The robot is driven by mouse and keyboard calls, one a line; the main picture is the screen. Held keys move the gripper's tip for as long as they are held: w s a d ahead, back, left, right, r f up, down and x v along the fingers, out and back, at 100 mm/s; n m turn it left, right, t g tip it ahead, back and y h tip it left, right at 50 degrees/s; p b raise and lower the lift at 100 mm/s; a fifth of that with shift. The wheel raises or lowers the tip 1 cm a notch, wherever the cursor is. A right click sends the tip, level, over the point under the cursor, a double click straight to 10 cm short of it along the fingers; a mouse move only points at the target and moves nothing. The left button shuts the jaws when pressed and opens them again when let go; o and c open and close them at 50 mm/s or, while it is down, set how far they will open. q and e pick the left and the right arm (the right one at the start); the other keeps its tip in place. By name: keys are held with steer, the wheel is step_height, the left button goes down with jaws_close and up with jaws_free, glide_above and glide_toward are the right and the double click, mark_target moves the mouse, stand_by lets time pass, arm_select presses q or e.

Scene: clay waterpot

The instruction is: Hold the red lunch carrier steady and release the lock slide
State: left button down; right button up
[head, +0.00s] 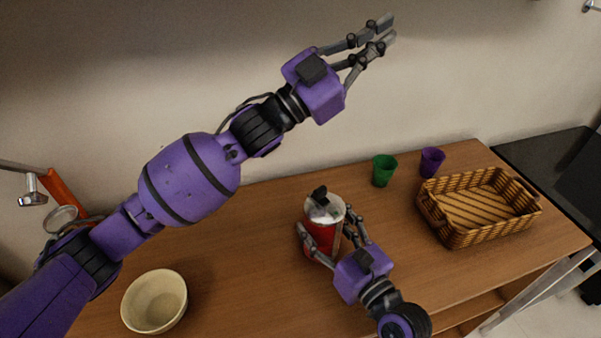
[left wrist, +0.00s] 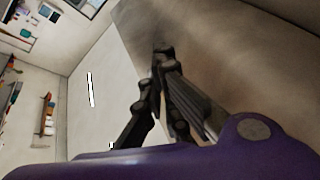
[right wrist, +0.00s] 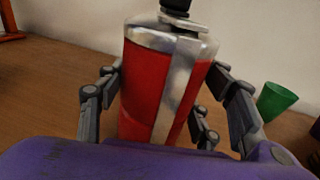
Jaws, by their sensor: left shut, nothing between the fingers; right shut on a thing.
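The red lunch carrier (head: 322,236) stands upright on the wooden table, with a silver top and a black knob. In the right wrist view the carrier (right wrist: 143,90) shows a silver strap (right wrist: 178,85) running down its side from the lid; I cannot tell which part is the lock slide. My right gripper (head: 330,238) is shut around the carrier's body, with fingers on both sides. My left gripper (head: 388,30) is shut and empty, raised high in front of the wall, far above the carrier. It also shows in the left wrist view (left wrist: 165,60).
A green cup (head: 384,171) and a purple cup (head: 432,162) stand behind and right of the carrier. A woven basket (head: 448,238) sits at the table's right. A cream bowl (head: 154,301) is at the front left. Bare table lies between bowl and carrier.

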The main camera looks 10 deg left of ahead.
arm_select(q)
steer(key=w+a+f+n+y, duration=0.3)
steer(key=a+f+n, duration=0.15)
steer(key=f, duration=0.35)
steer(key=w+a+f+n+g+y, duration=0.1)
steer(key=w+a+f+n+y, duration=0.3)
steer(key=f, duration=0.5)
steer(key=w+a+f+n+y, duration=0.25)
steer(key=f+n, duration=0.25)
steer(key=f, duration=0.3)
steer(key=s+a+f+n+g+h, duration=0.1)
steer(key=s+a+f+n+g, duration=0.3)
steer(key=s+f+g, duration=0.15)
steer(key=s+a+r+g+h, duration=0.5)
steer(key=s+a+r+h, duration=0.1)
steer(key=s, duration=0.3)
steer(key=shift+s+a, duration=0.35)
steer(key=shift+a, duration=0.1)
